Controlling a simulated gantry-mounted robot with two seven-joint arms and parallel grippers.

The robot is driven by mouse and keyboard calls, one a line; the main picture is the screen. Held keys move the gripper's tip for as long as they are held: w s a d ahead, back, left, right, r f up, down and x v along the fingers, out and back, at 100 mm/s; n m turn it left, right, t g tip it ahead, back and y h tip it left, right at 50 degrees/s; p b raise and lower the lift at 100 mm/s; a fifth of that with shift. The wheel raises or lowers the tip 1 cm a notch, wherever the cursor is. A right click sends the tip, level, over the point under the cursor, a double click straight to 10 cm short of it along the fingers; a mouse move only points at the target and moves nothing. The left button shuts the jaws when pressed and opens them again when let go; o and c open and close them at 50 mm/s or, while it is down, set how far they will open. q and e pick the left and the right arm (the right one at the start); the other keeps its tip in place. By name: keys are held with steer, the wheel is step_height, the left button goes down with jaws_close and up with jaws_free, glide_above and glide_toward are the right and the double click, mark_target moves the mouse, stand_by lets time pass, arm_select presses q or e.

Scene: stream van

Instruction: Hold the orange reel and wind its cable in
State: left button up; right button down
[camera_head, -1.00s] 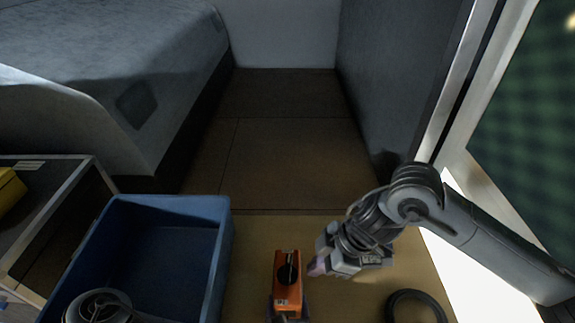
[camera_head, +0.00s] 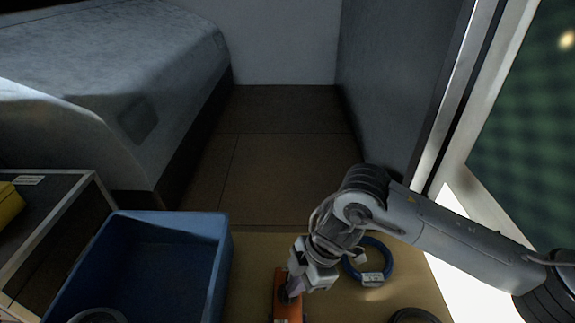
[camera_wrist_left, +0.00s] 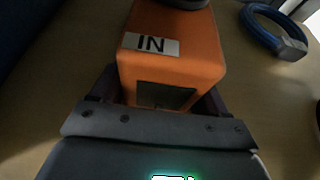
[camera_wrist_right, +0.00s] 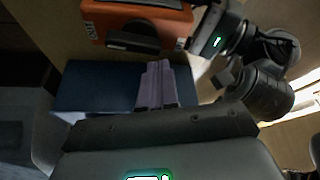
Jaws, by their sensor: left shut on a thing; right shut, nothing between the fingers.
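The orange reel (camera_head: 281,278) stands at the bottom of the head view, on the tan surface. My left gripper (camera_head: 288,319) is shut on its near end, one finger on each side. The left wrist view shows the reel (camera_wrist_left: 190,62) with an "IN" label between the fingers. My right gripper (camera_head: 293,290) is shut and empty over the reel's top and partly hides it. In the right wrist view its closed fingers (camera_wrist_right: 156,84) are apart from the reel (camera_wrist_right: 170,17) and its dark crank part (camera_wrist_right: 135,38). I cannot make out the reel's cable.
A blue crate (camera_head: 222,250) with a grey coil (camera_head: 97,316) stands left of the reel. A blue cable ring (camera_head: 386,258) lies to the right, under my right arm. A black ring (camera_head: 413,315) lies at the lower right. A yellow item (camera_head: 9,203) is at the far left.

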mark_target(285, 286)
steer(key=w+n, duration=0.1)
steer(key=a+n+h, duration=0.1)
steer(key=n, duration=0.1)
steer(key=w+a+n+h, duration=0.1)
steer(key=shift+w+a+f, duration=0.2)
steer(key=shift+w+a, duration=0.05)
steer(key=shift+w, duration=0.05)
steer(key=w+d+r+n+t+h, duration=0.1)
steer(key=w+r+n+h, duration=0.2)
steer(key=w+n, duration=0.15)
steer(key=shift+w+d+f, duration=0.1)
steer(key=shift+w+f, duration=0.1)
steer(key=shift+f, duration=1.6)
steer(key=shift+w+f, duration=0.2)
steer(key=shift+f, duration=1.55)
steer(key=shift+s+r, duration=0.25)
